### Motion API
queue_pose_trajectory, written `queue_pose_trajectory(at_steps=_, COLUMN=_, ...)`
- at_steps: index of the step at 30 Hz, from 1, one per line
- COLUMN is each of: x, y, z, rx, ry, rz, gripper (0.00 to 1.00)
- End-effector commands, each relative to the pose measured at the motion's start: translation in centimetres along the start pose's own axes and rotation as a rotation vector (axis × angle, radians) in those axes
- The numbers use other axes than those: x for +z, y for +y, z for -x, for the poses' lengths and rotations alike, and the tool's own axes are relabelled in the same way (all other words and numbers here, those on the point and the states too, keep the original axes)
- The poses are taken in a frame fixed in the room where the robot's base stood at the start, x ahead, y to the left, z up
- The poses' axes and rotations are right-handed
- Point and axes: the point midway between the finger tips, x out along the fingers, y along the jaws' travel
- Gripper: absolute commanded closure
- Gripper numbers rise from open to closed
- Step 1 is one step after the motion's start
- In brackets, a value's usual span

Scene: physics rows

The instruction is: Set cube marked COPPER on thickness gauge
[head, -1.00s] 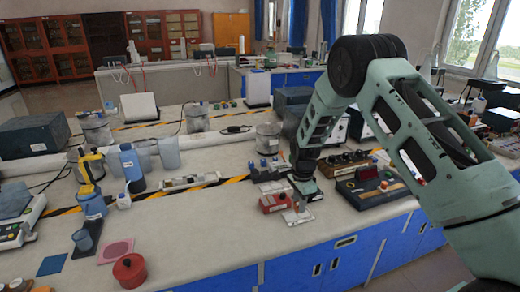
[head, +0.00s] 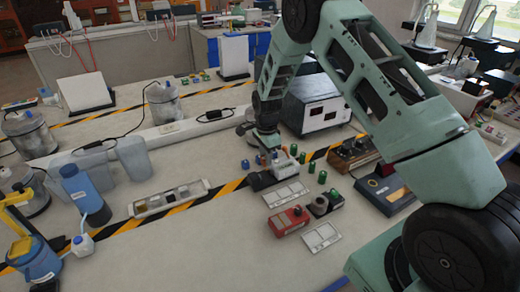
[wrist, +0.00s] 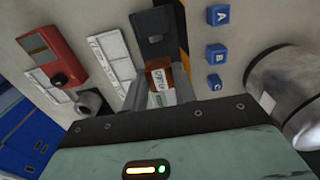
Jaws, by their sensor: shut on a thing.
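A copper-brown cube with a white label (wrist: 154,78) sits between the fingers of my gripper (wrist: 158,92) in the wrist view. The label's lettering is too small to read surely. My gripper is shut on this cube. A dark device with a raised block (wrist: 151,28) lies just beyond the cube; it also shows beside my gripper (head: 274,158) in the head view as a low black block (head: 261,181). A red instrument with a display (head: 289,221) stands nearer the front; it also shows in the wrist view (wrist: 52,54). I cannot tell which device is the thickness gauge.
Blue cubes lettered A (wrist: 218,15), B (wrist: 216,54) and C (wrist: 215,83) stand right of my gripper. White label plates (head: 286,193) lie in front of it. Several green cylinders (head: 322,177) and a white-fronted box (head: 318,108) stand to the right.

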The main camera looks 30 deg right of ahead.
Motion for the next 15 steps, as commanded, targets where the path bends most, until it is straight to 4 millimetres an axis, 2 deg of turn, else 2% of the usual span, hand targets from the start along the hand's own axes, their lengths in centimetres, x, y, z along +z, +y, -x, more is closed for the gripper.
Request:
queue_pose_trajectory(at_steps=8, x=0.0, y=0.0, z=-1.3, rx=0.0, ry=0.0, rz=-0.001, gripper=0.93)
queue_pose_trajectory(at_steps=15, x=0.0, y=0.0, z=-3.5, rx=0.001, ry=0.0, rz=-0.001, gripper=0.93)
